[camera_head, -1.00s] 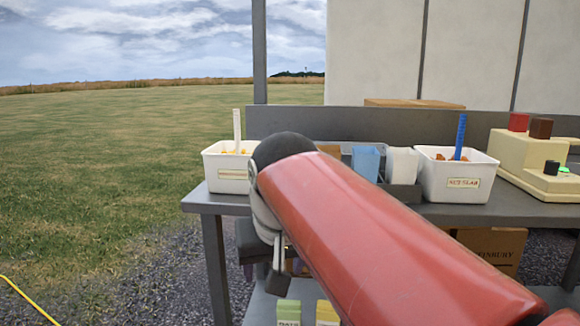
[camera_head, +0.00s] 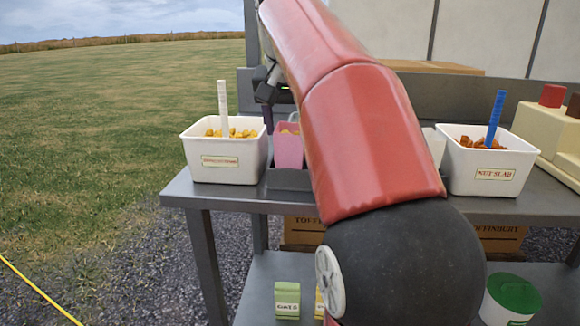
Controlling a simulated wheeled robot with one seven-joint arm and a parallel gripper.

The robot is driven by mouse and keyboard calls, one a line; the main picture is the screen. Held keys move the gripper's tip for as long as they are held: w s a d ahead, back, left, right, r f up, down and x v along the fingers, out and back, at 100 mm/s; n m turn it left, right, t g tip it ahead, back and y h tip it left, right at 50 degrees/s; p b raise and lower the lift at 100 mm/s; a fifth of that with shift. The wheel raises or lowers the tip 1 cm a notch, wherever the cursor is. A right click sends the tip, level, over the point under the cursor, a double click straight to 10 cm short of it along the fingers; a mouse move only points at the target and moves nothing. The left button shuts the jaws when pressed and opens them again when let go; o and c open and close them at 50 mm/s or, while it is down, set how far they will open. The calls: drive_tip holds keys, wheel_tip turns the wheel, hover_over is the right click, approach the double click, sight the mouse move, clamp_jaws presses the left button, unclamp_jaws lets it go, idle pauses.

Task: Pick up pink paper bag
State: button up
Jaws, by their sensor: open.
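The pink paper bag (camera_head: 288,150) stands upright in a dark tray (camera_head: 288,181) on the grey table, just right of the left white tub. Yellow pieces show at its top. My red arm hides whatever is right of it. My gripper (camera_head: 270,90) is above and slightly left of the bag, apart from it and holding nothing. It is open, though the arm hides part of it.
A white tub (camera_head: 221,172) with yellow sweets and a white scoop handle stands left of the bag. A nut slab tub (camera_head: 486,178) with a blue handle and a cream machine (camera_head: 550,130) are right. Boxes and a green-lidded tub (camera_head: 513,297) sit below.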

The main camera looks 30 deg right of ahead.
drive_tip(key=x, duration=0.4)
drive_tip(key=shift+a+f+b, duration=0.15)
drive_tip(key=shift+f+b, duration=0.05)
drive_tip(key=shift+b, duration=0.15)
drive_tip(key=shift+c, duration=0.4)
drive_tip(key=c, duration=0.9)
drive_tip(key=shift+r, duration=0.1)
drive_tip(key=shift+r+p, duration=0.6)
drive_tip(key=shift+r, duration=4.35)
